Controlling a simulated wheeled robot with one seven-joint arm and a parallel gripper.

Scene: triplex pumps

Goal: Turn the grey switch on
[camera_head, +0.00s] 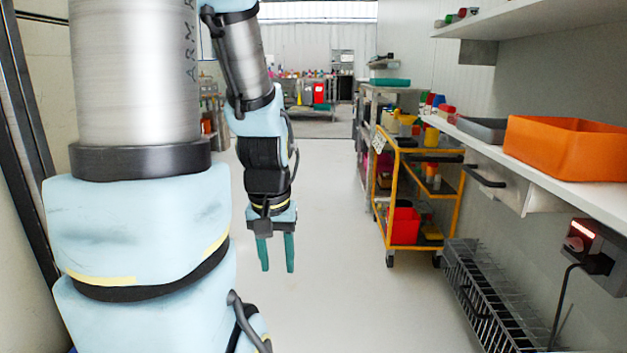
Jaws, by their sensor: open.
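My gripper (277,254) hangs down left of the picture's middle, with its two green fingers apart and nothing between them. It is over the open floor, well away from the right wall. No grey switch can be made out clearly. A wall-mounted power unit (590,246) is at the right edge, below the shelf, with a lit red strip and a black plug and cable. I cannot tell whether a switch is on it.
A white shelf (560,178) on the right wall holds an orange bin (565,147) and a grey tray (485,129). Below are a black-handled drawer (510,190) and a wire rack (485,295). A yellow cart (392,205) stands farther back. The middle floor is clear.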

